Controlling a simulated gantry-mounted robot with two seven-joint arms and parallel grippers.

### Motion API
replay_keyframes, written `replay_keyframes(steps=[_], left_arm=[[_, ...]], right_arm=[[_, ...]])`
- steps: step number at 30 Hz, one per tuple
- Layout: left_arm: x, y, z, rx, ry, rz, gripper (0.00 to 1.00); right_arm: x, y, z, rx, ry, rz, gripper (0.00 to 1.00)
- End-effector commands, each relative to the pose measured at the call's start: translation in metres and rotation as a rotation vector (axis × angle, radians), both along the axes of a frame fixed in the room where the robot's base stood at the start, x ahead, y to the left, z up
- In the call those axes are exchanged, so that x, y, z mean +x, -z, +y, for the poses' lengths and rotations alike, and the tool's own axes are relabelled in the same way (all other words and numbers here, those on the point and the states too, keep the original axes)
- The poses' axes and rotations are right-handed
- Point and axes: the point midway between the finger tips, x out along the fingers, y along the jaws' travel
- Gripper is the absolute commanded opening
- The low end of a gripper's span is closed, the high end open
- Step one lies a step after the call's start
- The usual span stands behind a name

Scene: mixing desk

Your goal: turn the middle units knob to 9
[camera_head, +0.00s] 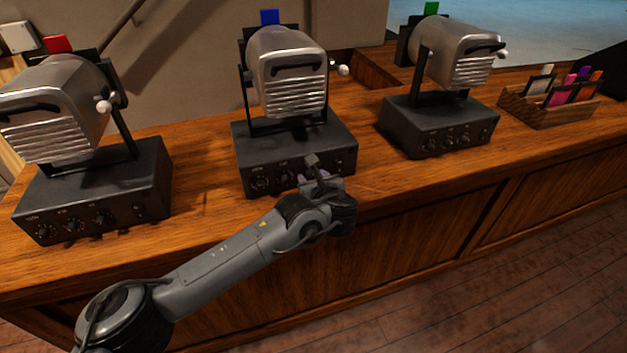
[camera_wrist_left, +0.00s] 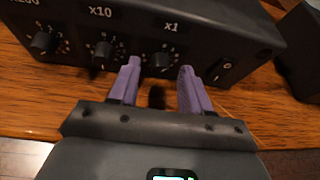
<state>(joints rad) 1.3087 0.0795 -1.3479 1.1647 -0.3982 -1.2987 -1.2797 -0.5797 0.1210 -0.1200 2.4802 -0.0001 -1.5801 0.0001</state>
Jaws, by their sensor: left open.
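The middle unit (camera_head: 294,162) is a black box with a silver lamp on top and a blue tag (camera_head: 270,17) behind it. In the left wrist view its front panel (camera_wrist_left: 140,40) shows knobs marked x100, x10 and x1. The units knob (camera_wrist_left: 161,60), under the x1 label, has a dial of numbers around it that are too small to read. My left gripper (camera_wrist_left: 160,85) is open, its purple fingers either side of and just below the x1 knob. In the head view the left gripper (camera_head: 318,172) is at the box's front, hiding part of the panel. My right gripper is not in view.
A similar unit with a red tag (camera_head: 95,187) stands at left, and one with a green tag (camera_head: 440,122) at right. A power switch (camera_wrist_left: 222,69) sits right of the x1 knob. A wooden box of cards and markers (camera_head: 548,108) stands far right. The desk between units is clear.

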Motion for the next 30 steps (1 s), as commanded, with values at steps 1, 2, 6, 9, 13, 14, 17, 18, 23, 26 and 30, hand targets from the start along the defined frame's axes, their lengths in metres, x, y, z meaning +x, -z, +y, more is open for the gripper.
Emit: replay_keyframes(steps=[1,2,6,9,13,14,17,18,23,26,30], left_arm=[[0.000,0.000,0.000,0.000,0.000,0.000,0.48],[0.000,0.000,0.000,0.000,0.000,0.000,0.46],[0.000,0.000,0.000,0.000,0.000,0.000,0.25],[0.000,0.000,0.000,0.000,0.000,0.000,0.10],[0.000,0.000,0.000,0.000,0.000,0.000,0.00],[0.000,0.000,0.000,0.000,0.000,0.000,0.00],[0.000,-0.001,0.000,0.006,0.000,0.002,0.00],[0.000,-0.001,0.000,0.011,0.001,0.004,0.00],[0.000,-0.004,-0.001,0.059,0.000,0.017,0.00],[0.000,-0.005,-0.002,0.110,0.000,0.033,0.00],[0.001,-0.006,-0.003,0.205,-0.001,0.062,0.00]], right_arm=[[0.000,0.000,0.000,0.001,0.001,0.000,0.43],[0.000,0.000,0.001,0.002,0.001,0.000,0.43],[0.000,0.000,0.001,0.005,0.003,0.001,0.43],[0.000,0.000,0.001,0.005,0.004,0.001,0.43],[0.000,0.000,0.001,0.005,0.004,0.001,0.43],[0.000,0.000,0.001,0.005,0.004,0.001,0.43],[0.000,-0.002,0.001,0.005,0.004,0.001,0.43],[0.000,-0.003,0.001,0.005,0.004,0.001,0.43],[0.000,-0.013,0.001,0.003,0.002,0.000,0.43],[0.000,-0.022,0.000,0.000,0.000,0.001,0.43],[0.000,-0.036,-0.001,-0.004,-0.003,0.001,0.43]])
